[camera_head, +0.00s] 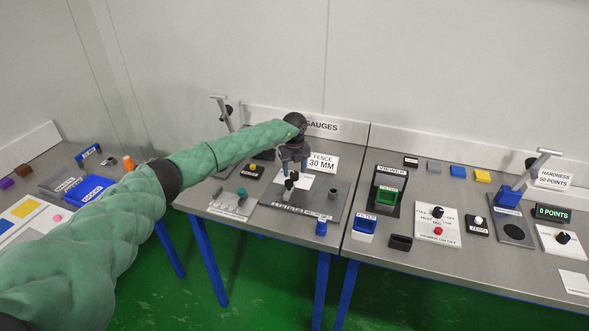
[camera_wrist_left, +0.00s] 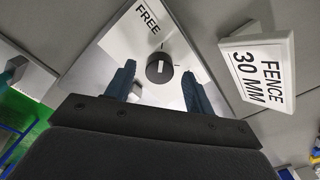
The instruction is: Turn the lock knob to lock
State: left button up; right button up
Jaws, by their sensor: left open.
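The lock knob (camera_wrist_left: 160,68) is round and black with a white pointer mark, on a white plate (camera_wrist_left: 188,52) that reads FREE at one corner. A short dark tick shows on the plate beside the knob. The rest of the plate's lettering is hidden. My left gripper (camera_wrist_left: 159,88) is open, with one blue finger to each side of the knob's near side; I cannot tell whether they touch anything. In the head view my left gripper (camera_head: 293,164) points down over the grey gauge board, partly hiding the knob area. My right gripper is not in view.
A FENCE 30 MM sign (camera_head: 322,163) stands just right of the gripper, and it also shows close by in the left wrist view (camera_wrist_left: 258,64). The right table (camera_head: 455,262) holds several devices.

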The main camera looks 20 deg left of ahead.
pick_arm(q)
jog(key=shift+f, duration=0.6)
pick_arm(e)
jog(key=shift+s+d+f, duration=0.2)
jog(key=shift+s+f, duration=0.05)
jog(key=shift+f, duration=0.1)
pick_arm(q)
jog(key=shift+c, duration=0.4)
jog(key=c, duration=0.9)
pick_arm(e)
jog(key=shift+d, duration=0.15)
